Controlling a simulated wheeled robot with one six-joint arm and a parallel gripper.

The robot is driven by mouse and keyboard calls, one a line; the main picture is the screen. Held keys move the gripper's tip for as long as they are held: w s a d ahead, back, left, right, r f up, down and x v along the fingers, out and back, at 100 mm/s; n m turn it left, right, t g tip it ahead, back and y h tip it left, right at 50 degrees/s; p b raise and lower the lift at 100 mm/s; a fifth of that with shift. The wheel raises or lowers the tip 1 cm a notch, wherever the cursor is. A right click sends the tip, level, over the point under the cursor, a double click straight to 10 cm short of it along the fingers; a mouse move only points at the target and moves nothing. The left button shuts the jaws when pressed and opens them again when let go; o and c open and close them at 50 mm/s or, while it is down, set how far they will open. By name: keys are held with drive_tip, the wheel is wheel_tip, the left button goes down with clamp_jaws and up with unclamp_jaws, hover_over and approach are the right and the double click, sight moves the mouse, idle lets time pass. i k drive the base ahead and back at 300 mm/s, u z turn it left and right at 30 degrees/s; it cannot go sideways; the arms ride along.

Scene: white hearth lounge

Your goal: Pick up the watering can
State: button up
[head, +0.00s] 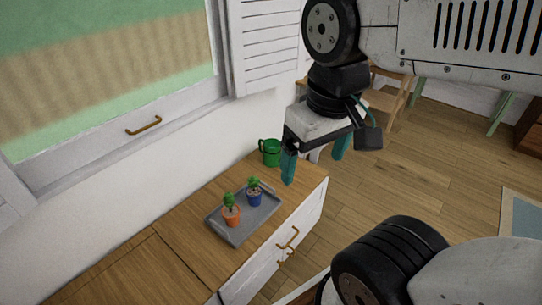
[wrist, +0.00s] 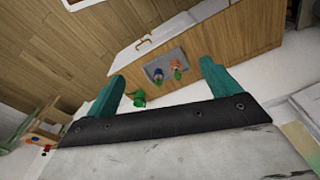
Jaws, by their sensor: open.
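The green watering can (head: 271,152) stands at the far end of the wooden cabinet top, against the white wall, in the head view. It also shows in the wrist view (wrist: 138,97), close beside the left finger. My gripper (head: 316,164) is open and empty, with two teal fingers pointing down. In the head view it hangs to the right of the can and appears higher than it. I cannot tell the exact gap between finger and can.
A grey tray (head: 239,238) on the cabinet top (head: 178,252) holds an orange-potted plant (head: 232,214) and a blue-potted plant (head: 254,194). A window with a white shutter (head: 265,50) is behind.

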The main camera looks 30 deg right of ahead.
sight(272, 151)
drive_tip(key=z, duration=2.35)
drive_tip(key=i, duration=1.75)
drive_tip(key=u, duration=3.4)
drive_tip(key=i, duration=0.5)
drive_tip(key=z, duration=0.05)
